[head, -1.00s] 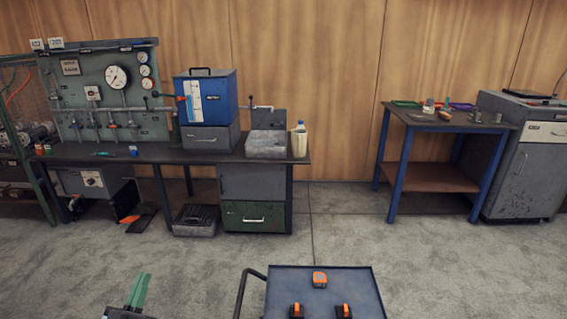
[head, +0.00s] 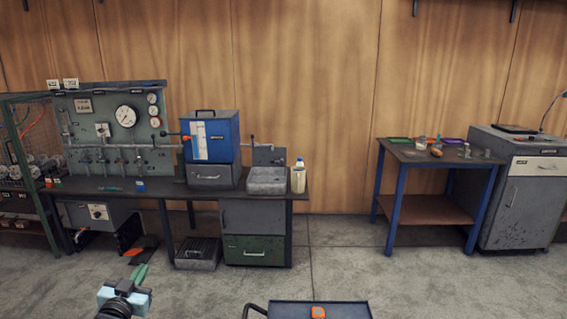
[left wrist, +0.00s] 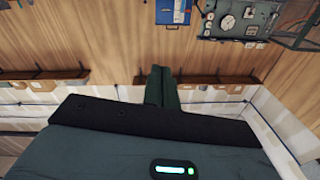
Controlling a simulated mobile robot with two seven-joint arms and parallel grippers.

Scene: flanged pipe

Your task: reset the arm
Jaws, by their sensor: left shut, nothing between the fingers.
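My left gripper (head: 139,275) shows at the bottom left of the head view, its green fingers pointing up and away. In the left wrist view its two green fingers (left wrist: 162,87) lie together, shut and empty. It is in free air, in front of the workbench and apart from everything. My right gripper is in neither view. No flanged pipe can be made out.
A dark workbench (head: 120,190) with a gauge panel (head: 122,128) and a blue box (head: 211,136) stands along the wall. A blue-legged table (head: 402,150) and a grey cabinet (head: 525,195) stand right. A cart (head: 345,310) is at the bottom edge. The floor between is clear.

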